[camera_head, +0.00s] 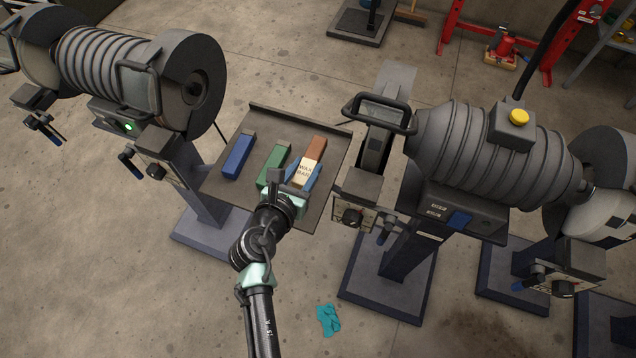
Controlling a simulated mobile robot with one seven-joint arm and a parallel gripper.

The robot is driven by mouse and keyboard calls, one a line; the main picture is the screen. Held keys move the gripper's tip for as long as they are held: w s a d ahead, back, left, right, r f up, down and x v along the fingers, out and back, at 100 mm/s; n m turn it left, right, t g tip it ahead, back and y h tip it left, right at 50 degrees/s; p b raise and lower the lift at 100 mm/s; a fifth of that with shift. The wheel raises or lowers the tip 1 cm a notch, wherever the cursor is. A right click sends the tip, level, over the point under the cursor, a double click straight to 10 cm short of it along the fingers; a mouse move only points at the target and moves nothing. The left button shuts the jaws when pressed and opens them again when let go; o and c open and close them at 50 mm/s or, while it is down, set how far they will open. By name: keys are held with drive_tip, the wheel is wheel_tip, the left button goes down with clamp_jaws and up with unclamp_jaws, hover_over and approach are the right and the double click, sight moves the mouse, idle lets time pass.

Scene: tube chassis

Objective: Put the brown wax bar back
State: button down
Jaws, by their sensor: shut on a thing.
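The brown wax bar (313,149) has a brown end and a pale label reading "WAX BAR". It lies along the right part of a dark tray (235,190) between two machines. My gripper (303,177) is shut on the brown bar, with a blue finger on either side of its labelled part. The near end of the bar is hidden behind my gripper. Whether the bar touches the tray cannot be told from this view. A green bar (273,164) lies just left of it, and a blue bar (238,156) lies farther left.
A grinding machine (135,75) stands left of the tray. Another machine (490,150) with a yellow button stands close on the right, its handle (380,108) near the tray. The tray has a raised back edge. A teal cloth or glove (328,319) lies on the floor.

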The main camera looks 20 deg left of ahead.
wheel_tip(320, 180, down, 2)
drive_tip(key=shift+a+f+b, duration=0.15)
drive_tip(key=shift+f+b, duration=0.05)
drive_tip(key=shift+b, duration=0.1)
drive_tip(key=shift+f+b, duration=0.75)
drive_tip(key=shift+f, duration=1.1)
drive_tip(key=shift+f, duration=0.15)
drive_tip(key=shift+c, duration=2.2)
unclamp_jaws()
drive_tip(key=p+v, duration=0.1)
drive_tip(key=v, duration=1.1)
